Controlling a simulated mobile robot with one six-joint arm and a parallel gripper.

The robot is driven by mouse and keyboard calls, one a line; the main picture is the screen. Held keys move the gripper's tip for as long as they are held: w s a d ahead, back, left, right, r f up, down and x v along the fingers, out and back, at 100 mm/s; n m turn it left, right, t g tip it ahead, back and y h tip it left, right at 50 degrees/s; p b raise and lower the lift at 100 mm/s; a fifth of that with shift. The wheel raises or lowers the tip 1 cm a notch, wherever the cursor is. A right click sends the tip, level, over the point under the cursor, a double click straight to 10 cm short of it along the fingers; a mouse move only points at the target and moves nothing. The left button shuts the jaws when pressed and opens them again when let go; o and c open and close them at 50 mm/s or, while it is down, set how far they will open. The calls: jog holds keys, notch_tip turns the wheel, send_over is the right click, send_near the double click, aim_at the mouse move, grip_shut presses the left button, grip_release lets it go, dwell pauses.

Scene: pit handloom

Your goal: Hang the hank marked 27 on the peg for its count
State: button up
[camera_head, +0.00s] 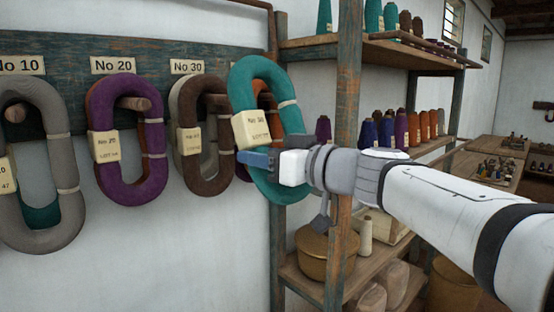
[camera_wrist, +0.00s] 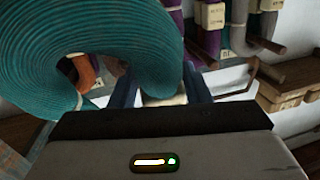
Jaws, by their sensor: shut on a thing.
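A teal hank (camera_head: 290,90) with a cream tag (camera_head: 251,129) is in my gripper (camera_head: 258,159), in front of the right end of the peg board. The tag's number is too small to read surely. The blue jaws are shut on the hank's lower left part. In the wrist view the teal hank (camera_wrist: 90,40) fills the upper left, between and beyond the jaws (camera_wrist: 163,95). The board (camera_head: 225,62) has labels No 10 (camera_head: 22,65), No 20 (camera_head: 113,65) and No 30 (camera_head: 187,66). Any label farther right is hidden by the teal hank.
A grey hank (camera_head: 70,225) hangs under No 10, a purple hank (camera_head: 150,185) under No 20, and a brown hank (camera_head: 220,165) under No 30. An orange hank (camera_head: 267,101) shows behind the teal one. A shelf post (camera_head: 347,70) stands close to the right.

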jog(key=shift+p+x, duration=1.2)
jog(key=shift+x, duration=0.65)
jog(key=w+a+f+p, duration=0.3)
jog(key=w+a, duration=0.4)
jog(key=a, duration=0.1)
jog(key=shift+w, duration=0.3)
jog(key=shift+a+f+b, duration=0.15)
jog(key=shift+b, duration=0.35)
jog(key=shift+w+f, duration=0.1)
jog(key=shift+f, duration=0.2)
jog(key=o, duration=0.9)
jog(key=shift+a, duration=0.15)
jog(key=shift+o, duration=1.2)
jog(key=shift+r, duration=0.2)
